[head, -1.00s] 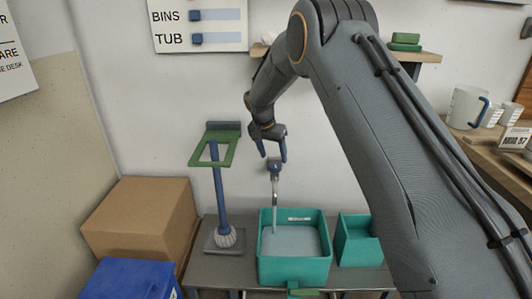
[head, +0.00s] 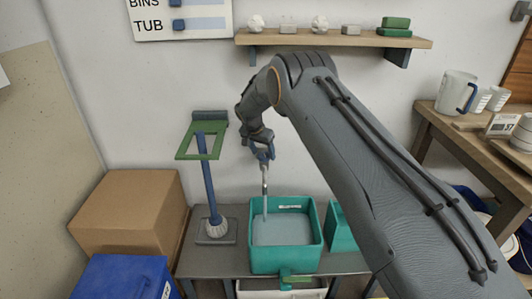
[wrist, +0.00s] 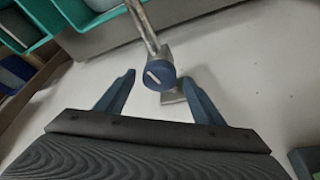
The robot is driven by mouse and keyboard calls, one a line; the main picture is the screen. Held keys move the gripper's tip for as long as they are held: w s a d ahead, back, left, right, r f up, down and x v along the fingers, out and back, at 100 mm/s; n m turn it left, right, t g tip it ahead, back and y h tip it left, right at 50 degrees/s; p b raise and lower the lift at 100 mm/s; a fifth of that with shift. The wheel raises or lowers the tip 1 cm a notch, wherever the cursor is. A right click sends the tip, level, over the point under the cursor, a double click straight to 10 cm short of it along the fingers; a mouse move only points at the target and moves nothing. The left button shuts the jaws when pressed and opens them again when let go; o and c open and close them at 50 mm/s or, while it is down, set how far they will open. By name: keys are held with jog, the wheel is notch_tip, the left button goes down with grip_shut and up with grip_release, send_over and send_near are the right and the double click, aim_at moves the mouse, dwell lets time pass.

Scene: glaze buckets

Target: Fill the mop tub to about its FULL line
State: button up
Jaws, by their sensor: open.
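The teal mop tub (head: 313,255) stands on the grey bench, holding pale grey-blue liquid (head: 280,230) below its rim. A small white label (head: 290,207) shows on its inner back wall; I cannot read a FULL line. A metal tap (head: 265,180) rises behind the tub, and a thin pale stream appears to run from it into the liquid. My gripper (head: 263,153) is at the tap's top. In the wrist view, my open gripper (wrist: 157,80) has its fingers on either side of the blue tap knob (wrist: 160,73), with gaps showing.
A smaller teal bin (head: 342,235) stands right of the tub. A mop with a blue handle (head: 208,180) and green frame stands at left. A cardboard box (head: 130,215) and blue box (head: 122,278) are further left. A shelf (head: 340,40) is above.

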jog(key=shift+d+f, duration=0.1)
jog(key=c, duration=0.9)
jog(key=shift+d, duration=0.45)
jog(key=shift+c, duration=0.7)
jog(key=shift+a, duration=0.25)
